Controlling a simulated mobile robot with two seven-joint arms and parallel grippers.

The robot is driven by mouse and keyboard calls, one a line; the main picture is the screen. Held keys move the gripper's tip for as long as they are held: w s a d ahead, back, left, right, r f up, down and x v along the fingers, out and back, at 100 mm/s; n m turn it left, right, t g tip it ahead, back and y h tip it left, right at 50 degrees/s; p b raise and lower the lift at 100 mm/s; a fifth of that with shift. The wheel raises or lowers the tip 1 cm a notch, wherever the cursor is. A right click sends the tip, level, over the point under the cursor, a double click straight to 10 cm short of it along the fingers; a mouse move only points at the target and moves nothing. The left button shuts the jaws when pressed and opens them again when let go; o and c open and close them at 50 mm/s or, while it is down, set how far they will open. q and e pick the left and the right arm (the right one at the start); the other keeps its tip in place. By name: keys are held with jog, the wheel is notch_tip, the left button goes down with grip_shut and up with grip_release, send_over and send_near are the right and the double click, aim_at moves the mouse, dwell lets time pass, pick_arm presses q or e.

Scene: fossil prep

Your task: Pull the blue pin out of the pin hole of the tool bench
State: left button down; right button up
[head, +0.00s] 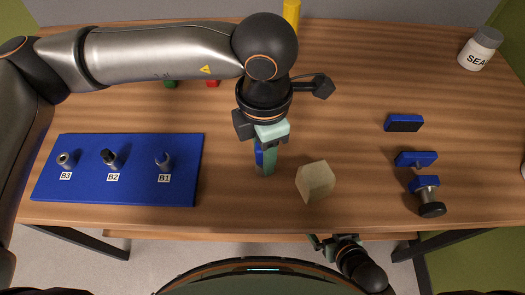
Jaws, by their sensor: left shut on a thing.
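The blue pin (259,158) is upright at the middle of the wooden tool bench (350,90). My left gripper (266,160) comes down over it from above and is shut on it. The gripper covers much of the pin, and the pin hole is hidden, so I cannot tell how deep the pin sits. My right gripper (326,244) is low in the view at the bench's front edge, away from the pin. Its jaws are too small and dark to judge.
A beige block (315,181) lies close to the right of my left gripper. A blue board (137,188) with B1, B2 and B3 fittings is at left. Blue parts (415,158) and a jar (480,48) are at right. A yellow cylinder (291,14) stands behind.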

pick_arm(q)
jog(key=shift+r, duration=0.15)
pick_arm(e)
jog(key=shift+w+r, duration=0.1)
jog(key=shift+w, duration=0.15)
